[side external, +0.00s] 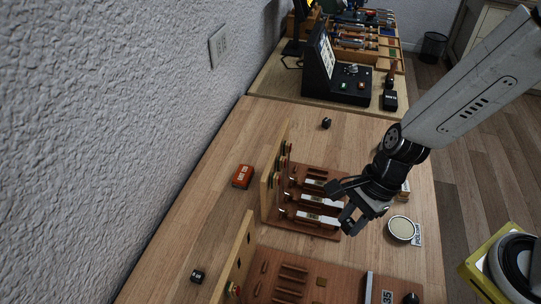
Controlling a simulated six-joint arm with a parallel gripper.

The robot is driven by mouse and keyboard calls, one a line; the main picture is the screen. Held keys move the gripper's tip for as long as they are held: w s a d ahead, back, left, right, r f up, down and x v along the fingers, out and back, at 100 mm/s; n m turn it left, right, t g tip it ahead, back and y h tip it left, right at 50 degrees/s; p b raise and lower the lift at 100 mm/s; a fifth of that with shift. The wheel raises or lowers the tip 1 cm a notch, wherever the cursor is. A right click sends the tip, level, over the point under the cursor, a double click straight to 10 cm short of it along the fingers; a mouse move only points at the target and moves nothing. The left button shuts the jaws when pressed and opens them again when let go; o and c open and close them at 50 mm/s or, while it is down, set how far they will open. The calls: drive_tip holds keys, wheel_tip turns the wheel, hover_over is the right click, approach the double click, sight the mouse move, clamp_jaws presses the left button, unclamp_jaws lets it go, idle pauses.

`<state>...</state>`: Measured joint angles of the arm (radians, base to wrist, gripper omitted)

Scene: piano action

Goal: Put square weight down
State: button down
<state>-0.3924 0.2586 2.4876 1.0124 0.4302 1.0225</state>
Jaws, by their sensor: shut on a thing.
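My gripper (344,208) is above the right front part of a brown wooden piano action model (305,221), its fingers pointing left and down. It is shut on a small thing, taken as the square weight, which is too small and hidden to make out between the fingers. The model has several white-topped keys in a row and an upright wooden board (273,185) along its left side. Whether the held thing touches a key cannot be told.
A second model base (300,282) is in front. A red box (242,176) and small dark blocks (326,123) (198,276) lie on the table. A round pale dish (401,228) is at right. A black control console (336,75) stands behind. Table left of the models is mostly clear.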

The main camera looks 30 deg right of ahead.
drive_tip(key=shift+r, duration=0.1)
drive_tip(key=shift+r, duration=2.6)
drive_tip(key=w+a, duration=0.2)
hover_over(213, 240)
drive_tip(key=d, duration=0.1)
wheel_tip(213, 240, down, 4)
drive_tip(key=shift+d+f, duration=0.15)
drive_tip(key=shift+f, duration=3.55)
drive_tip(key=shift+f, duration=1.85)
